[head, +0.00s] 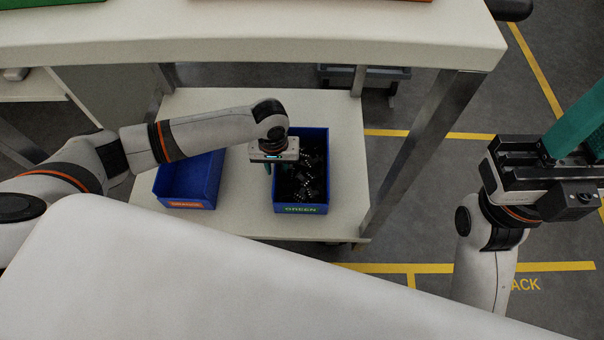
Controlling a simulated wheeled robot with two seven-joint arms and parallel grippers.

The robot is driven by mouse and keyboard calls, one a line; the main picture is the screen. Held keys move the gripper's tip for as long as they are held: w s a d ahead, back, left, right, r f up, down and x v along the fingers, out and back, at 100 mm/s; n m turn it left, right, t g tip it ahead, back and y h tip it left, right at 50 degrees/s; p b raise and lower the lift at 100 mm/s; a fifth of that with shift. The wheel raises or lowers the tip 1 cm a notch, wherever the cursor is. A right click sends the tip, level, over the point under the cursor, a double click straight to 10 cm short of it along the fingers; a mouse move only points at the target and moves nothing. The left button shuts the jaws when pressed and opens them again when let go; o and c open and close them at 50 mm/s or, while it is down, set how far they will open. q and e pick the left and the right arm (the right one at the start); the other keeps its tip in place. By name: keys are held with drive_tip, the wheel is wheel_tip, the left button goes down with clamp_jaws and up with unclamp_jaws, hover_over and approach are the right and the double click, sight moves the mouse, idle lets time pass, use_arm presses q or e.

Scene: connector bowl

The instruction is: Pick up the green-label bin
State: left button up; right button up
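The green-label bin (301,209) is a blue open box with "GREEN" on its front. It stands on the right part of the lower white shelf and holds several dark connector pieces (309,177). My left gripper (276,170) points down at the bin's left wall, near its back. One teal finger shows just left of the wall and another seems to be on the inner side. Whether they grip the wall cannot be told. My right gripper (584,125) is at the far right, away from the bin, with its teal fingers apart and nothing seen between them.
A second blue bin (187,204) with an orange-red label stands left on the same shelf (240,222), partly under my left arm. A white tabletop (330,32) overhangs behind, with grey legs (420,150) at the right. Yellow-lined floor lies beyond.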

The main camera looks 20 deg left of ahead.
use_arm(q)
drive_tip(key=shift+f, duration=0.45)
clamp_jaws()
idle(1.1)
drive_tip(key=shift+r, duration=0.15)
